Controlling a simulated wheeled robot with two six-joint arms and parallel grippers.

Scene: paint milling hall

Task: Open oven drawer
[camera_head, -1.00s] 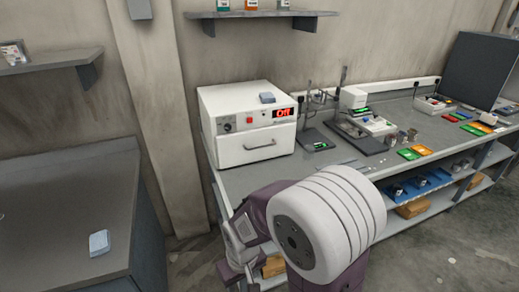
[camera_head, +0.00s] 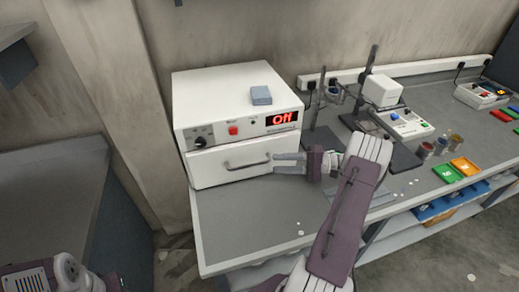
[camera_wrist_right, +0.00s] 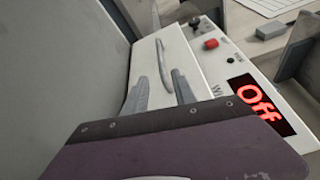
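The white oven (camera_head: 235,120) stands on the grey bench with its red display reading "Off". Its drawer (camera_head: 215,168) looks shut, with a grey bar handle (camera_head: 247,163) across its front. My right gripper (camera_head: 276,162) is open and empty, just right of the handle, with its fingers pointing left along the drawer front. In the right wrist view, its two fingers (camera_wrist_right: 160,84) are spread, and the handle (camera_wrist_right: 162,62) lies just ahead, roughly between them. I cannot tell whether they touch it.
Lab stands and a white instrument (camera_head: 404,123) stand right of the oven, with small jars and coloured trays (camera_head: 464,166) beyond. The bench front (camera_head: 235,225) below the drawer is mostly clear.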

